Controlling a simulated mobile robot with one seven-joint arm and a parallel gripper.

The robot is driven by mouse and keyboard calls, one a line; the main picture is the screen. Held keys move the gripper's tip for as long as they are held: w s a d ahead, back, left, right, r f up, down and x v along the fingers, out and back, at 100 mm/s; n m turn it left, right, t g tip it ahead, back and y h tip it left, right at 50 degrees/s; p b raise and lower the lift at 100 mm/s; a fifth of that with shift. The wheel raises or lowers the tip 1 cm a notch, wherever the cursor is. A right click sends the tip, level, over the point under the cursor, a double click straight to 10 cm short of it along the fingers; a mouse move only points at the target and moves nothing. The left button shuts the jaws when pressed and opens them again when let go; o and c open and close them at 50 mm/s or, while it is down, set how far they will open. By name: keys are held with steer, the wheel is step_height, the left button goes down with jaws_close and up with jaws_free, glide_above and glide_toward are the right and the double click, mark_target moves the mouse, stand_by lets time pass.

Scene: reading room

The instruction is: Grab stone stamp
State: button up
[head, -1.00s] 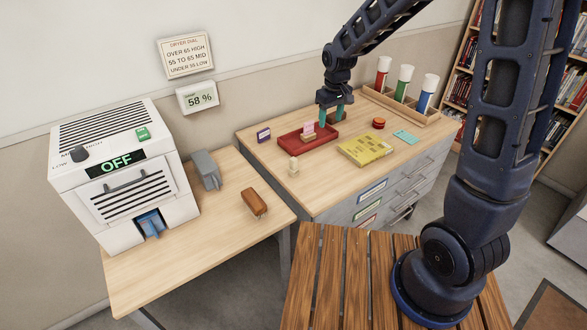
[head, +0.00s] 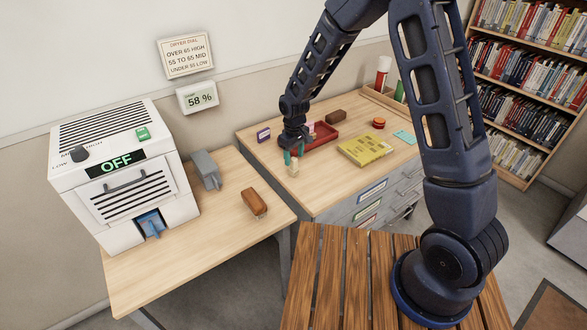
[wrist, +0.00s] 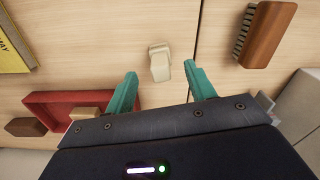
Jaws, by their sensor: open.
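The stone stamp (head: 293,171) is a small, pale cream piece standing near the front left edge of the drawer cabinet's wooden top, in front of the red tray (head: 327,138). In the wrist view the stamp (wrist: 160,63) lies ahead, between the line of my two teal fingers. My gripper (head: 292,157) is open and empty, pointing down just above and behind the stamp in the head view. The fingertips appear close to it, but I cannot tell whether they touch.
A wood-backed brush (head: 254,203) lies on the left table beside a grey device (head: 206,168) and the white dryer (head: 125,175). A yellow book (head: 365,150), a brown block (head: 336,116) and a purple-labelled item (head: 263,135) surround the tray. A gap separates the tables.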

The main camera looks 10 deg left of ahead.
mark_target(294, 166)
steer(key=shift+a+f, duration=0.15)
steer(key=shift+f, duration=2.85)
steer(key=c, duration=1.1)
steer(key=shift+w, duration=0.1)
steer(key=shift+c, duration=0.2)
